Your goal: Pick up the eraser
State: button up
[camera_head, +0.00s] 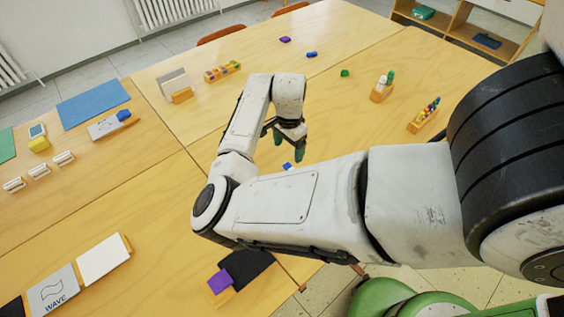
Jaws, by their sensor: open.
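My gripper (289,146) hangs over the middle of the wooden table with its green-tipped fingers pointing down. It is open, with nothing seen between the fingers. A small blue block (287,166), perhaps the eraser, lies on the table just below the fingertips in the picture. It is partly hidden by my forearm and too small to identify surely. A gap seems to separate it from the fingers, but the height is hard to judge.
A purple block (220,281) lies beside a black cloth-like piece (247,268) near the front edge. Wooden holders (381,95) (424,120) stand at right. A blue mat (93,104) and a whiteboard eraser-like piece (113,124) lie at left. Table around my gripper is mostly clear.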

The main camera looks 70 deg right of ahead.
send_over(288, 168)
jog(key=f, duration=0.5)
jog(key=shift+a, duration=0.25)
jog(key=shift+d+f+p, duration=0.15)
jog(key=shift+f+p, duration=0.15)
jog(key=shift+f, duration=1.1)
jog(key=shift+d+f+p, duration=0.15)
jog(key=shift+f+p, duration=0.15)
jog(key=shift+f, duration=1.05)
jog(key=c, duration=1.1)
jog(key=shift+r, duration=0.1)
jog(key=shift+r, duration=0.45)
notch_tip(288, 168, up, 2)
jog(key=shift+r, duration=0.2)
jog(key=s+a+r, duration=0.2)
jog(key=s+r, duration=0.1)
jog(key=s, duration=0.1)
jog(key=s+a+r+b, duration=0.1)
jog(key=s+a+r, duration=0.2)
jog(key=s, duration=0.1)
jog(key=s+a+r+b, duration=0.1)
jog(key=s+a+r, duration=0.1)
jog(key=s+r, duration=0.1)
jog(key=shift+s+a+r, duration=0.15)
jog(key=shift+s+r, duration=0.15)
jog(key=shift+s, duration=0.25)
